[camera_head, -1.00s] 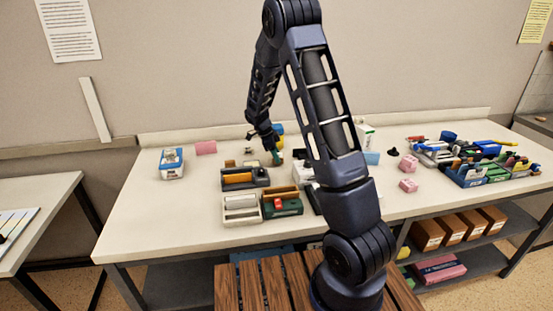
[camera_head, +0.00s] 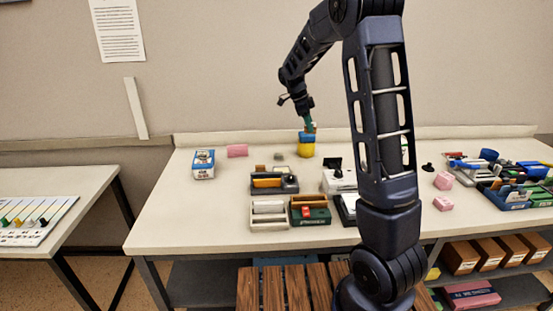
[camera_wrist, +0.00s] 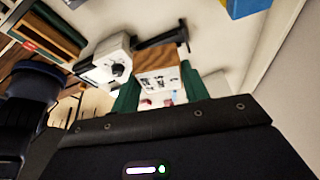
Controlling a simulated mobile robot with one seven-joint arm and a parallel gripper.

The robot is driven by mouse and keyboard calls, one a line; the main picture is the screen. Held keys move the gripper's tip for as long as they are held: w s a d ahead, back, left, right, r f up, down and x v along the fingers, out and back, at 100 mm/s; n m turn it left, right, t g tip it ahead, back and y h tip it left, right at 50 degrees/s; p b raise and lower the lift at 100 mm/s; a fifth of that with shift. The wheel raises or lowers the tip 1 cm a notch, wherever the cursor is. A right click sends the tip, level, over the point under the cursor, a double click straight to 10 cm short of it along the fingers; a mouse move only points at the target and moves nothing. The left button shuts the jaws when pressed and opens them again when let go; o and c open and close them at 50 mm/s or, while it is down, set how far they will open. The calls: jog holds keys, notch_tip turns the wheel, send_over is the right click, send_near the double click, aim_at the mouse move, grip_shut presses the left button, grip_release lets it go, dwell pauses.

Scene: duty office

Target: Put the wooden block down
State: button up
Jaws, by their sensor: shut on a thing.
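My gripper (camera_head: 310,124) is above the back part of the table, and its fingertips overlap the top of a blue-and-yellow object (camera_head: 306,148) in the head view. I cannot tell the gap between them. In the wrist view the green fingers of my gripper (camera_wrist: 160,95) stand on both sides of the wooden block (camera_wrist: 162,55), which has a brown-orange side and a pale side with dark marks. My gripper is shut on it. In the head view only a small orange bit of the block shows at the fingertips.
A white device (camera_head: 338,181) stands nearby. The table's left front is clear.

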jog(key=s+a+n+t, duration=0.1)
jog(key=s+a+n, duration=0.1)
jog(key=s+a, duration=0.65)
jog(key=s+a+n+t, duration=0.1)
jog(key=s+a+n, duration=0.25)
jog(key=a, duration=0.95)
jog(key=s+a+n+t, duration=0.1)
jog(key=s+a, duration=0.5)
jog(key=a, duration=0.5)
jog(key=shift+g+y, duration=0.3)
jog(key=f, duration=1.9)
jog(key=shift+s+d+f, duration=0.15)
jog(key=shift+d+f, duration=0.1)
jog(key=shift+f, duration=0.05)
jog(key=shift+f, duration=0.1)
jog(key=o, duration=1)
jog(key=v, duration=1.2)
